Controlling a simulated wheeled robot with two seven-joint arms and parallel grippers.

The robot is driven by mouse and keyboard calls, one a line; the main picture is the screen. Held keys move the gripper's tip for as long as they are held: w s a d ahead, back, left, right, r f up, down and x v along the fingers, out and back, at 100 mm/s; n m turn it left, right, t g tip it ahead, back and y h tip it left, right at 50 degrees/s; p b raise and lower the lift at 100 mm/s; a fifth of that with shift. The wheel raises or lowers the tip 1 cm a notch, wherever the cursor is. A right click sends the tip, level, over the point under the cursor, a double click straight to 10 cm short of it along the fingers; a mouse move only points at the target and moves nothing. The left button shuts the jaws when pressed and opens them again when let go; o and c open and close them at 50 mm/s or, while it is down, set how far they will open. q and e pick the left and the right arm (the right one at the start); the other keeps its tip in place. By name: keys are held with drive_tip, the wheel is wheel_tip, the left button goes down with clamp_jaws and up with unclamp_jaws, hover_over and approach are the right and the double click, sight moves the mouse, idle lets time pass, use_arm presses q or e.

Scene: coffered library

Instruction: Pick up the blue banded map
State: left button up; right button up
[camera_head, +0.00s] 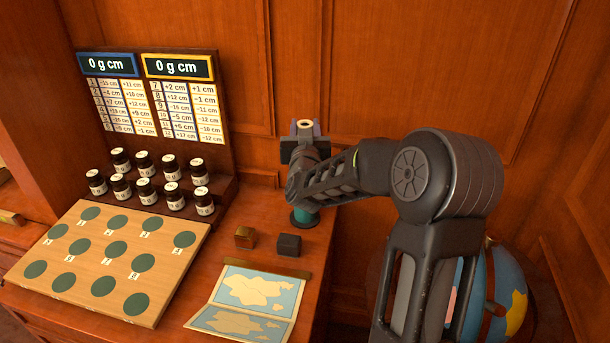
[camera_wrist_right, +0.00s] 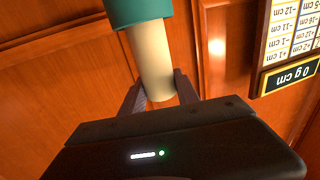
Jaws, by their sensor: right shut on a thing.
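The map is a cream roll, and its open end (camera_head: 305,123) shows at the top of my right gripper (camera_head: 303,132) in the head view. The right wrist view, which is turned upside down, shows the cream roll (camera_wrist_right: 153,62) between the two dark fingers of my right gripper (camera_wrist_right: 160,92), which is shut on it. A wider teal cylinder (camera_wrist_right: 140,10) surrounds the roll's lower part; it also shows below my arm in the head view (camera_head: 303,217). I cannot tell whether it is a band or a holder. A blue band is not clearly visible. My left gripper is not in view.
A tilted board (camera_head: 60,290) with green discs and several dark jars (camera_head: 145,191) stand at the left. Behind them is a panel with two displays (camera_head: 108,65). Two small blocks (camera_head: 289,245) and an open map sheet (camera_head: 250,289) lie in front. A globe (camera_head: 485,290) is at right.

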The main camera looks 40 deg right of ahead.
clamp_jaws()
drive_tip(key=shift+r, duration=0.1)
idle(0.3)
